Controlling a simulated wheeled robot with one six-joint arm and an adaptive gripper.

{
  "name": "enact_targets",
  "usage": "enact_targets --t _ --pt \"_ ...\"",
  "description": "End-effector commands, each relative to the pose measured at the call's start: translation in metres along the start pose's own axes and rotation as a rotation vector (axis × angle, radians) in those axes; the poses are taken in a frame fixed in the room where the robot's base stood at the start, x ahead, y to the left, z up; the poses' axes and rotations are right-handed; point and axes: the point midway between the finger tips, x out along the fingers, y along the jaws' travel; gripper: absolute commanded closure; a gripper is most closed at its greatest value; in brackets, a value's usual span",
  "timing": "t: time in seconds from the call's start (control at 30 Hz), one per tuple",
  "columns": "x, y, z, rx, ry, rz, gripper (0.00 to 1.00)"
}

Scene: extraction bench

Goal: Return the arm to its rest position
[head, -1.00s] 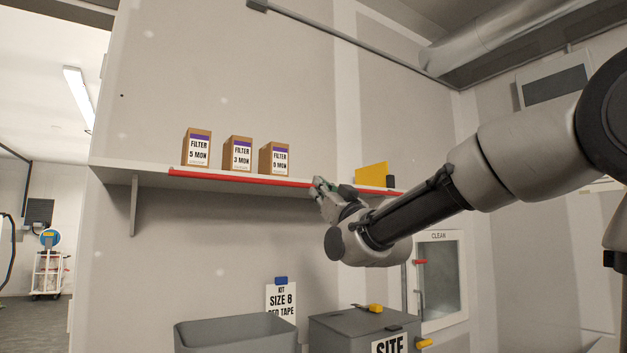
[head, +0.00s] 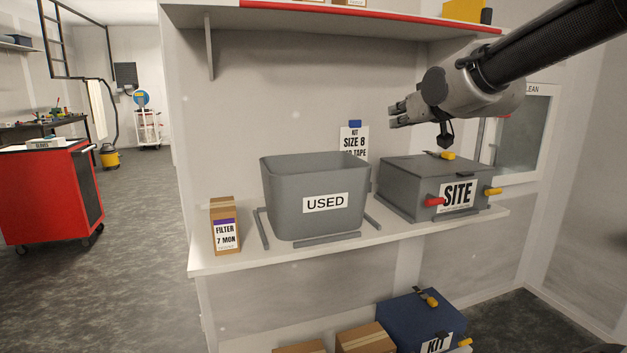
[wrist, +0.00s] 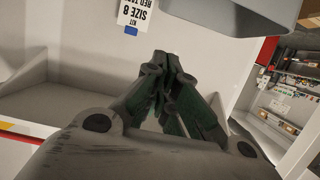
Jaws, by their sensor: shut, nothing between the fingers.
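My gripper (head: 398,114) is shut and empty, held in the air above the counter. In the head view it points left, above and between the grey bin and the grey SITE box, with my arm coming in from the upper right. In the wrist view my gripper (wrist: 165,62) has its fingertips together, with nothing between them. The wall and the hanging KIT SIZE 8 sign (wrist: 135,12) show beyond it.
The bench (head: 290,262) holds a FILTER 7 MON carton (head: 225,228), a grey USED bin (head: 320,228) and a SITE box (head: 408,198). A red-edged shelf (head: 340,10) is above. A blue KIT box (head: 405,325) and cartons sit below. Open floor lies left.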

Motion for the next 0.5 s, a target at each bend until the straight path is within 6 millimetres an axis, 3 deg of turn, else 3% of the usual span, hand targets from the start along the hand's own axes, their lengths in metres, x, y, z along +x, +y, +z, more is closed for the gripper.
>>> enact_targets --t 0.03,0.1,0.2,0.3,0.4,0.5 --pt "-0.015 0.007 0.037 0.006 -0.134 0.013 1.0" --pt "-0.043 0.016 0.089 0.017 -0.328 0.031 1.0" --pt "-0.097 0.029 0.154 0.044 -0.577 0.064 1.0" --pt "-0.16 0.039 0.205 0.083 -0.79 0.101 1.0" --pt "-0.22 0.044 0.243 0.13 -0.943 0.139 1.0" --pt "-0.263 0.049 0.263 0.18 -0.988 0.187 1.0"
